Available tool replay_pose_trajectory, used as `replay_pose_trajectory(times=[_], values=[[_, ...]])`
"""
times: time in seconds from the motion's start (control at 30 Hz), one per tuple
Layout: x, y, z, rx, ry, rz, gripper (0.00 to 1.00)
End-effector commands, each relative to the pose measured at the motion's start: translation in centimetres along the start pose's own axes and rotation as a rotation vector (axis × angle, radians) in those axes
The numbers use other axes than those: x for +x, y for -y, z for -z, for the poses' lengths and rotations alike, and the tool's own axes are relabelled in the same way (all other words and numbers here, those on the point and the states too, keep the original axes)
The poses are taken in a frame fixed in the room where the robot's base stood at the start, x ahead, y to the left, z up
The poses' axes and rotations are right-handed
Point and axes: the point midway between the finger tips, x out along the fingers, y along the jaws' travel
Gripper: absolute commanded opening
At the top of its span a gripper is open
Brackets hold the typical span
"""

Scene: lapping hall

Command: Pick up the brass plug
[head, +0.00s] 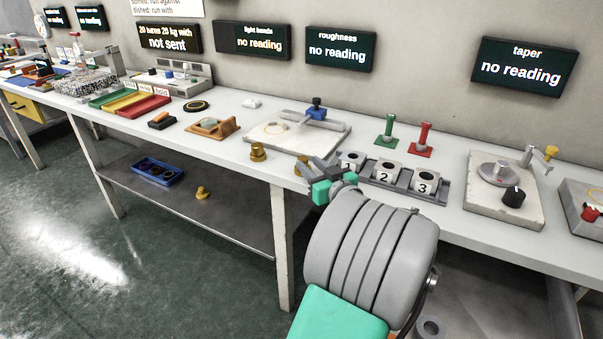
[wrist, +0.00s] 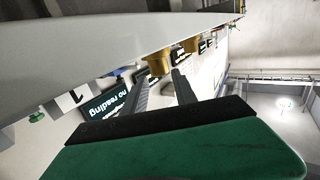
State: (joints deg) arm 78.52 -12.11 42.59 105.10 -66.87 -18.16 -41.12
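A brass plug (head: 258,152) stands upright near the bench's front edge in the head view. More brass (head: 301,166) shows to its right, partly hidden by my gripper (head: 314,166). Another brass piece (head: 202,193) is on the lower shelf. In the wrist view, a nearer brass piece (wrist: 159,62) lies just beyond the tips of my gripper (wrist: 160,78), roughly in line with the gap, with a second one (wrist: 192,45) behind it. The fingers are apart with nothing between them. I cannot tell which brass piece is the task's plug.
The bench (head: 226,150) holds a white plate (head: 285,143), a rack with numbered blocks (head: 384,172), a green post (head: 387,130) and a red post (head: 423,139) close to my gripper. A blue tray (head: 158,172) sits on the lower shelf.

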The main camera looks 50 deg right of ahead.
Motion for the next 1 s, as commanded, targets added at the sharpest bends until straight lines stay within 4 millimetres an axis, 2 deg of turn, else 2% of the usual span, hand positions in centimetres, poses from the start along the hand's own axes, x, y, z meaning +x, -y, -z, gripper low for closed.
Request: replay_pose_trajectory(times=[0.03,0.23,0.47,0.6,0.7,0.9,1.0], values=[[0.0,0.0,-1.0,0.000,0.000,0.000,0.34],[0.8,0.0,-1.3,-0.001,0.001,0.001,0.34],[4.1,0.1,-1.3,-0.001,0.002,0.003,0.34],[6.7,0.1,-1.3,-0.001,0.002,0.002,0.34],[7.7,0.0,-1.2,0.000,0.002,0.000,0.34],[7.8,-0.1,-1.1,0.000,0.001,-0.002,0.34],[7.8,-0.1,-1.1,0.000,0.001,-0.002,0.26]])
